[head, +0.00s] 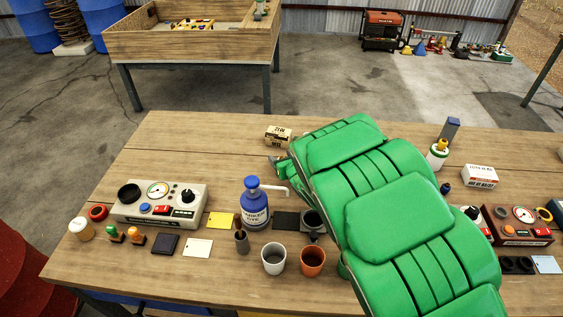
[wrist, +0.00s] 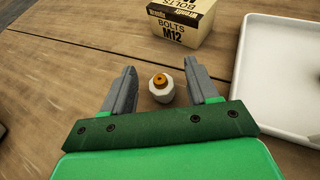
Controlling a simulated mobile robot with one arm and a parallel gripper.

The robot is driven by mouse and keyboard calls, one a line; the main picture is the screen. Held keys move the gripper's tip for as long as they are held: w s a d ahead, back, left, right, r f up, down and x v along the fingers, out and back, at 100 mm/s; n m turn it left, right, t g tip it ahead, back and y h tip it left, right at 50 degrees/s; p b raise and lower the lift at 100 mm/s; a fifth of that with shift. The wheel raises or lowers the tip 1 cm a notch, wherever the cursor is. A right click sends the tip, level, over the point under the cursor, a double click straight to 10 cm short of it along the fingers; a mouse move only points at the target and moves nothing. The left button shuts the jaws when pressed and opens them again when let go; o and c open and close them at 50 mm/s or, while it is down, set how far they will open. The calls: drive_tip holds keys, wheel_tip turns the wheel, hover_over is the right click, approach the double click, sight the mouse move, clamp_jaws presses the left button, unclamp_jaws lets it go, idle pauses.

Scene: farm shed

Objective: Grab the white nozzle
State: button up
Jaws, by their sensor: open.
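The white nozzle (wrist: 160,96), a small pale faceted piece with an orange-brown top, stands on the wooden table in the wrist view. My gripper (wrist: 160,68) is open, with one grey finger on each side of the nozzle. It sits nearer the right finger, and I see no clear contact. In the head view my gripper (head: 275,160) is a small grey piece beyond my green arm. The nozzle cannot be made out there, and my arm covers much of the middle of the table.
An M12 bolts box (wrist: 182,22) stands just beyond the nozzle; the head view also shows this box (head: 278,135). A white tray (wrist: 243,85) lies close to the right finger. A blue-topped bottle (head: 254,207), cups and a control panel (head: 130,210) stand nearer the front.

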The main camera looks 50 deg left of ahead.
drive_tip(key=shift+x, duration=1.2)
drive_tip(key=c, duration=1)
drive_tip(key=shift+r, duration=0.1)
